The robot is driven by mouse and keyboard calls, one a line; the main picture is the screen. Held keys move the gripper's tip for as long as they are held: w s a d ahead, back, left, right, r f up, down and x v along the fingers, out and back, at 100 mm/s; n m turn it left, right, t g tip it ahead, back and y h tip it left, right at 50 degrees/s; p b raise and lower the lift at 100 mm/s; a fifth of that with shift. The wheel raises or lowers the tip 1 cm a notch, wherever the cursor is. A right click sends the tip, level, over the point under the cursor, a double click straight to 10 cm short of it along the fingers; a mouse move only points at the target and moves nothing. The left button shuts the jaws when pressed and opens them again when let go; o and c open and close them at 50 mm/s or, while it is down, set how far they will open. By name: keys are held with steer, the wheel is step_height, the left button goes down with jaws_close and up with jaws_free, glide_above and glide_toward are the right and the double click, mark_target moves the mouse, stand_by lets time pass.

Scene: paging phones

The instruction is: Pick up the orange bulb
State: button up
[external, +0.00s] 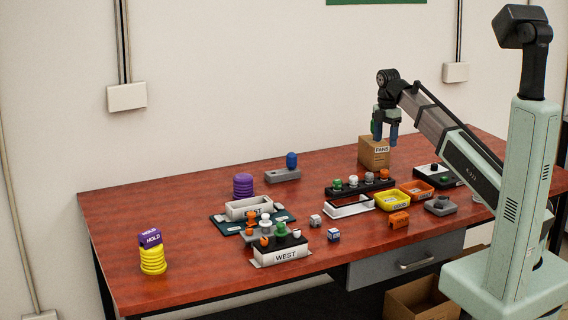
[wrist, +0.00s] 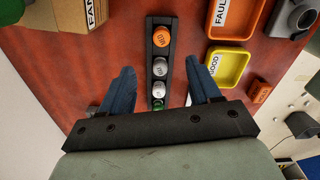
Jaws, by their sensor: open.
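An orange bulb (external: 384,174) sits at the right end of a black rack (external: 331,192), in a row with two grey-white bulbs and a green one. In the wrist view the orange bulb (wrist: 161,37) is at the far end of the row, its top lettered. My gripper (external: 385,136) is high above the table, in front of the wall. The orange bulb lies beyond the fingertips. Other orange-topped pieces (external: 265,217) stand at the front left.
A cardboard box marked FANS (external: 372,155) stands behind the rack. A yellow GOOD tray (external: 392,202) and an orange FAULT tray (external: 416,190) lie at the rack's right. A white WEST holder (external: 281,254) is near the front edge.

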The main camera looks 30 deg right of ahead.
glide_above(384, 170)
step_height(384, 170, down, 6)
steer(key=shift+w+f, duration=0.1)
steer(key=shift+f, duration=0.15)
steer(key=shift+a+f, duration=0.1)
steer(key=shift+f, duration=2.5)
steer(key=shift+c, duration=0.3)
steer(key=c, duration=1.1)
